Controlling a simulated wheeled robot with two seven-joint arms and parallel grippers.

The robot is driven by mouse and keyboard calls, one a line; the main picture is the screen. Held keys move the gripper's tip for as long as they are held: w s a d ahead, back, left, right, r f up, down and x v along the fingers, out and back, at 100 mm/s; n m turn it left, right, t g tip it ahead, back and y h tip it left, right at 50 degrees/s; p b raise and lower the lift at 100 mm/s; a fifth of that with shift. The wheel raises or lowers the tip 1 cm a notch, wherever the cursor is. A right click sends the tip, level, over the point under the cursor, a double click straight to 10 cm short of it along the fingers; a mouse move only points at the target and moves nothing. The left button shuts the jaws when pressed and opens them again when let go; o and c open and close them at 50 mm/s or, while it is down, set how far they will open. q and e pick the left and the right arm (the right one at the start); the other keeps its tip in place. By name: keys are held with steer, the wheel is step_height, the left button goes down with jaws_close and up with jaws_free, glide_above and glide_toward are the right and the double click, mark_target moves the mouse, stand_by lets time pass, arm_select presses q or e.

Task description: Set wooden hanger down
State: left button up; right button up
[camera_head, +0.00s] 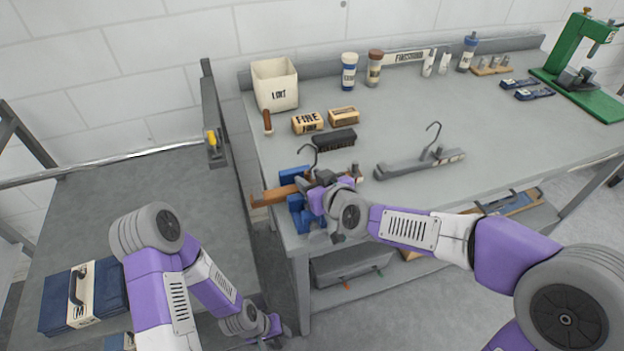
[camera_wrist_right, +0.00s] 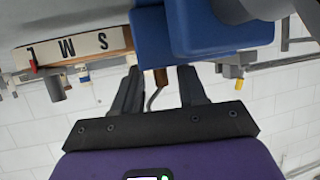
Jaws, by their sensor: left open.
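The wooden hanger (camera_head: 272,196) is a brown bar with a dark wire hook. In the head view it lies across the blue blocks (camera_head: 299,214) at the table's left front corner. My right gripper (camera_head: 316,190) is over the hanger's middle and hides part of it. In the right wrist view my right gripper (camera_wrist_right: 158,92) has its fingers apart. A brown piece of the hanger (camera_wrist_right: 160,76) and its hook show between them, with gaps on both sides. My left gripper (camera_head: 272,332) is open and low, beside the table's left front leg, away from the hanger.
A grey hanger-like bar with a hook (camera_head: 420,164) lies mid-table (camera_head: 500,125). Two tan blocks (camera_head: 307,122), a black brush (camera_head: 334,139) and a white bin (camera_head: 275,84) stand behind. A green press (camera_head: 585,65) is far right. A blue case (camera_head: 88,296) sits on the left bench.

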steer(key=shift+r+p, duration=0.3)
steer(key=p+v, duration=0.1)
steer(key=v, duration=1.1)
